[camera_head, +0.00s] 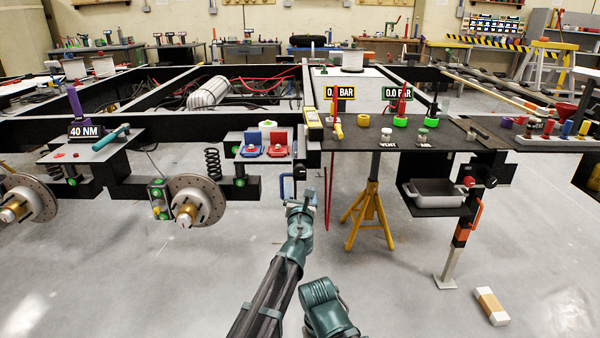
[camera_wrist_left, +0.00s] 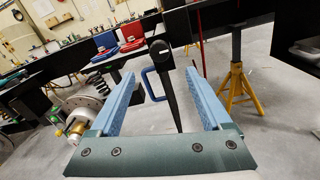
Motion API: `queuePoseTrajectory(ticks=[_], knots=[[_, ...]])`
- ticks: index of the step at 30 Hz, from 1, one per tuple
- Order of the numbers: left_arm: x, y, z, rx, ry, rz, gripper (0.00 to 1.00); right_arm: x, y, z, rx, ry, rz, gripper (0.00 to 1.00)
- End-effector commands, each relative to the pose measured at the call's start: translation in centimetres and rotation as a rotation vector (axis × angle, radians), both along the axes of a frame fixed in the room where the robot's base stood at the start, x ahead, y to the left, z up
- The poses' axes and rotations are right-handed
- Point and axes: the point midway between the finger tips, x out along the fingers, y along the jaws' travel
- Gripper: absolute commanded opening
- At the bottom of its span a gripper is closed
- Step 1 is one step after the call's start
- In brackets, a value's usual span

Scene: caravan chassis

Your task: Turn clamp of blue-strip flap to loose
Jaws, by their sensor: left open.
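A black lever with a rounded head and a small white mark hangs down in the left wrist view (camera_wrist_left: 160,50), and its dark head also shows in the head view (camera_head: 299,172). It may be the clamp. A blue C-shaped handle (camera_head: 286,186) is just left of it, and also shows in the left wrist view (camera_wrist_left: 152,86). No blue strip can be clearly made out. My left gripper (camera_head: 301,200) is open and points at the lever. In the left wrist view the lever appears between the fingers (camera_wrist_left: 160,78), with no clear contact.
The black chassis frame runs across above the handle. Blue (camera_head: 250,146) and red (camera_head: 278,146) boxes sit on a ledge left of it. A yellow stand (camera_head: 371,212) is to the right. A brake disc (camera_head: 197,200) is at left. The floor in front is mostly clear.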

Motion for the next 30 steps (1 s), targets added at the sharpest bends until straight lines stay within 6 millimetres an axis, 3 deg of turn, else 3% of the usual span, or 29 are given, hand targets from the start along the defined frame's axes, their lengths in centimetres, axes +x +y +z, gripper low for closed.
queuePoseTrajectory(ticks=[18, 23, 30], knots=[[11.4, 0.0, 0.0, -0.003, 0.001, 0.002, 0.81, 0.0, 0.0, 0.0, 0.000, 0.000, 0.000, 0.50], [12.7, 0.1, 0.0, -0.003, 0.001, 0.002, 0.81, 0.0, 0.0, 0.0, 0.000, 0.000, 0.000, 0.50], [12.8, 0.1, 0.0, -0.003, 0.001, 0.002, 0.81, 0.0, 0.0, 0.0, 0.000, 0.000, 0.000, 0.50]])
